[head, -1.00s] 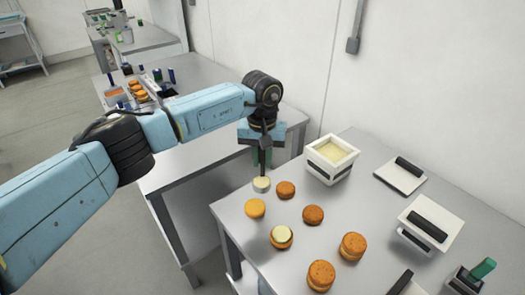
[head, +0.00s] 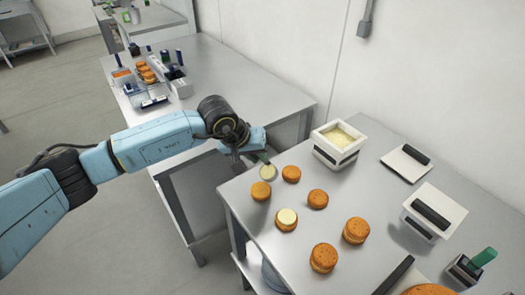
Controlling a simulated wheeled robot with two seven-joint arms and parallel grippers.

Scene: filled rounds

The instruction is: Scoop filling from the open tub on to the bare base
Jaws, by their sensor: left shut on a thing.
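The open tub (head: 318,150), white with a dark band and pale filling (head: 340,136) inside, stands near the wall at the back of the near table. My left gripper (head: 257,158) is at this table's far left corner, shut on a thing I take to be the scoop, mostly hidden. A pale round (head: 267,173) lies just below the gripper; I cannot tell whether they touch. An orange-yellow base (head: 260,191) with no pale layer lies nearby. A base topped with pale filling (head: 286,217) lies in front. My right gripper is not in view.
Brown rounds (head: 291,174) and (head: 317,199) and taller stacked rounds (head: 356,230) and (head: 323,258) stand around the near table. White dark-handled tools (head: 405,163) and (head: 434,212) and a green-handled thing (head: 483,257) are at right. A long table (head: 230,75) stands behind.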

